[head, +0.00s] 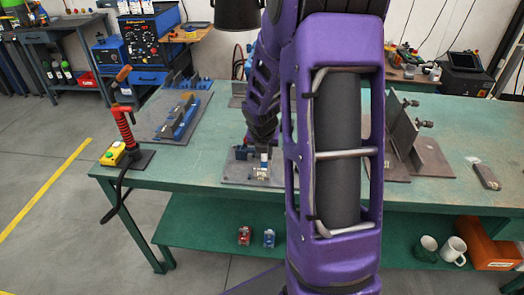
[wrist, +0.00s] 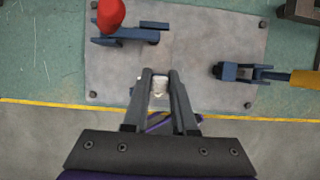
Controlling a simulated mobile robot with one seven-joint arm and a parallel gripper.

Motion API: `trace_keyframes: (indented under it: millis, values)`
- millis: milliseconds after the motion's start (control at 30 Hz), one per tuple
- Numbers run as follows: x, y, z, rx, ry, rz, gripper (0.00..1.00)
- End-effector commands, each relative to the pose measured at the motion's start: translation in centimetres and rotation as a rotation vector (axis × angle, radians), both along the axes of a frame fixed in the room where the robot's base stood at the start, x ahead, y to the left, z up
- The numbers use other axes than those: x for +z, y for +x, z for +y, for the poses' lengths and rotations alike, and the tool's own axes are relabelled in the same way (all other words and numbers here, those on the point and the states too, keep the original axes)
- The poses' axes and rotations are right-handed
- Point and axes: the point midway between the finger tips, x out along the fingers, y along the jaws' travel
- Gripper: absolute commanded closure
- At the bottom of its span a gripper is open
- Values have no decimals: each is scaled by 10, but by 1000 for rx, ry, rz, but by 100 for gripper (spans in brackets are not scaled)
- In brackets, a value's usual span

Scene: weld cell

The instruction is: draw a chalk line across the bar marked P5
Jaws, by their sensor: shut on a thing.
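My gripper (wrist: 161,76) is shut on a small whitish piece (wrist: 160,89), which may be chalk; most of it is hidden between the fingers. In the head view my gripper (head: 262,145) points down over a grey fixture plate (head: 232,172) on the green bench. In the wrist view this plate (wrist: 195,50) carries a blue clamp with a red handle (wrist: 111,14) at left and a blue clamp with an orange handle (wrist: 305,83) at right. No chalk line is discernible, and contact below the fingers cannot be told.
Mugs (head: 453,250) and an orange box (head: 488,245) are on the shelf below.

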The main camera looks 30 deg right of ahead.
Motion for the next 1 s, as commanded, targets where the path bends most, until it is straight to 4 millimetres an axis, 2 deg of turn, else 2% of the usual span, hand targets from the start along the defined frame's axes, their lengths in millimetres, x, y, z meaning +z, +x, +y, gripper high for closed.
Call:
trace_keyframes:
  millis: [1000]
  values:
    - [-1,-11,-15,0,0,2,100]
